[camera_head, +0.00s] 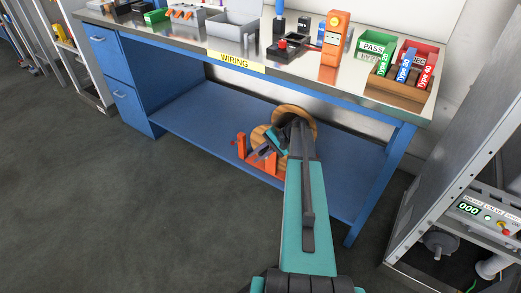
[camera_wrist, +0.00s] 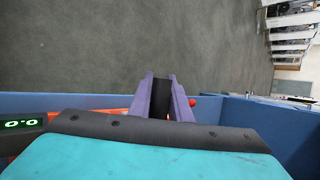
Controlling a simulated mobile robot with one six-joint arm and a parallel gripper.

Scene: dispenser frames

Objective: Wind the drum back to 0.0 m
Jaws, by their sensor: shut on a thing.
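The drum (camera_head: 259,138) has round wooden flanges and sits in an orange stand (camera_head: 262,162) on the blue lower shelf under the bench. The end of my arm covers part of the drum. In the wrist view, my gripper (camera_wrist: 161,80) has two purple fingers and is shut on the drum's handle. A red end (camera_wrist: 192,102) shows just right of the fingers; the rest of the handle is hidden by the fingers and the wrist. A small display (camera_wrist: 20,124) at the left of the wrist view shows green digits that read 0.0.
The bench top (camera_head: 215,38) lies above the drum, with a WIRING label (camera_head: 236,61) on its front edge. A blue bench leg (camera_head: 378,185) stands to the right of my arm. A grey rack (camera_head: 455,150) is at the far right. The floor at left is clear.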

